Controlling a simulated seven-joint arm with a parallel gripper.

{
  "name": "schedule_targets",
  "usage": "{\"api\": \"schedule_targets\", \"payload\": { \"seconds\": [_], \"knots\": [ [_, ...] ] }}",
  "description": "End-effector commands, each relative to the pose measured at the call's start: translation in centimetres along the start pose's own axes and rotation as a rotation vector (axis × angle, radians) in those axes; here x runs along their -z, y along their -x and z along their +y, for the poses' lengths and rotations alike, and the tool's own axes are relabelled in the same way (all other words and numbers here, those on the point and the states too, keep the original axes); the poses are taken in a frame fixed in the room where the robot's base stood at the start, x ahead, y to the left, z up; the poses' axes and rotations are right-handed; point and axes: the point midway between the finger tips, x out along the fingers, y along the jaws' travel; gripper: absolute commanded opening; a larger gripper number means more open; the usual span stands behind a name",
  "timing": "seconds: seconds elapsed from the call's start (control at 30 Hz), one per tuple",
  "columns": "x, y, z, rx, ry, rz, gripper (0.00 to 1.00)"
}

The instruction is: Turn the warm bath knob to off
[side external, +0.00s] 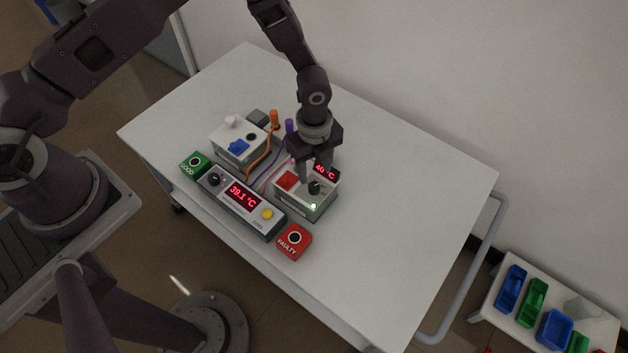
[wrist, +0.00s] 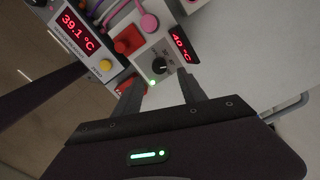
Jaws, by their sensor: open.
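The warm bath (side external: 307,206) is a light box with a red part (side external: 287,181), a black knob (side external: 314,188), a lit green lamp (side external: 313,206) and a red display reading 40 °C (side external: 325,171). In the wrist view the black knob (wrist: 160,66) lies ahead, beyond and between my fingertips, with a pale pointer mark. My gripper (wrist: 160,88) is open and empty, with one finger on each side of the knob. In the side view my gripper (side external: 316,178) is low over the box and partly hides it. I cannot tell whether the fingers touch the knob.
A meter reading 39.1 °C (side external: 228,203) stands left of the bath. A green GOOD block (side external: 195,166) and a red FAULTY block (side external: 294,242) flank it. A second box with a blue part (side external: 238,148) and cables sit behind. The table's right side (side external: 420,200) is clear.

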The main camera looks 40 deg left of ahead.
Motion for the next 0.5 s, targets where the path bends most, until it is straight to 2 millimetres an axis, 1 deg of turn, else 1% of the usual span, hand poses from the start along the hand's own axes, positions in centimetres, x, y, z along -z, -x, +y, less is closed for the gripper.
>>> {"api": "schedule_targets", "payload": {
  "seconds": [0.1,0.2,0.3,0.4,0.5],
  "knots": [
    [0.0,-2.4,0.1,-0.003,0.001,0.0,0.49],
    [-0.1,-4.2,0.1,-0.002,0.003,-0.001,0.49],
    [0.0,-5.5,0.1,-0.003,0.004,-0.001,0.49],
    [-0.1,-6.1,0.1,-0.002,0.004,-0.001,0.49],
    [-0.1,-6.2,0.1,-0.001,0.005,-0.001,0.49]
  ]
}}
